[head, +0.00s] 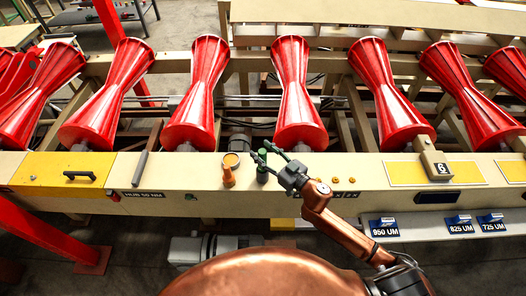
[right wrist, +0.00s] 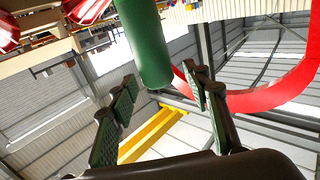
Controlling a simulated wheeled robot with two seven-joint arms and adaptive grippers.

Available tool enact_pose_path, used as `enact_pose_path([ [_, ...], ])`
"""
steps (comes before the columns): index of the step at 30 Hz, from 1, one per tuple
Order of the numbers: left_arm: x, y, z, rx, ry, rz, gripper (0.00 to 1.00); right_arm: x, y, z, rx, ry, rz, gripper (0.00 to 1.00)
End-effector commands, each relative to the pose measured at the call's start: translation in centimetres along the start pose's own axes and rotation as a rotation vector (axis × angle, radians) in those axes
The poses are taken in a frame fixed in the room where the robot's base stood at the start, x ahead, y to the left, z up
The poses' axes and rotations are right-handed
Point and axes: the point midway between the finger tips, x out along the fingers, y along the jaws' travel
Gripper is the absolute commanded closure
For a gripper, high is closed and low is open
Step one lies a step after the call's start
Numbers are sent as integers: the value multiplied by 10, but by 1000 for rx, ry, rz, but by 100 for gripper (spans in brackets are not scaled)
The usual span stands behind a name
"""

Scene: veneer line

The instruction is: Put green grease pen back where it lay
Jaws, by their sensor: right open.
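The green grease pen shows in the right wrist view as a green cylinder (right wrist: 145,45) above and between the fingertips. In the head view a dark green upright piece (head: 262,175), which looks like the same pen, stands on the cream beam, partly hidden by the gripper. My right gripper (head: 268,153) is open at its top, with green-padded fingers. In the right wrist view the fingers (right wrist: 160,95) are spread apart; whether they touch the pen I cannot tell. My left gripper is not in view.
An orange upright piece (head: 229,172) stands close left of the green one. A grey bar (head: 140,168) lies farther left by a yellow plate (head: 62,182). Red rollers (head: 296,95) line the far side.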

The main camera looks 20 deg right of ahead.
Motion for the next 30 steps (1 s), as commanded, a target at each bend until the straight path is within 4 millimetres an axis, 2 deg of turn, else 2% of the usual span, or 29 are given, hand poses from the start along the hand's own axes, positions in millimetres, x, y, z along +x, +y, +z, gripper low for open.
enact_pose_path([
  [5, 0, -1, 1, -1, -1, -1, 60, -10, 0, 1, 1, -1, 1, 56],
  [15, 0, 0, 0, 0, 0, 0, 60, -75, 0, 1, 3, -2, 1, 56],
  [21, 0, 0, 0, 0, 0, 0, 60, -105, 0, 0, 2, -1, 1, 56],
  [30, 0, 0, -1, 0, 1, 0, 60, -120, 0, 0, 0, 1, -1, 56],
])
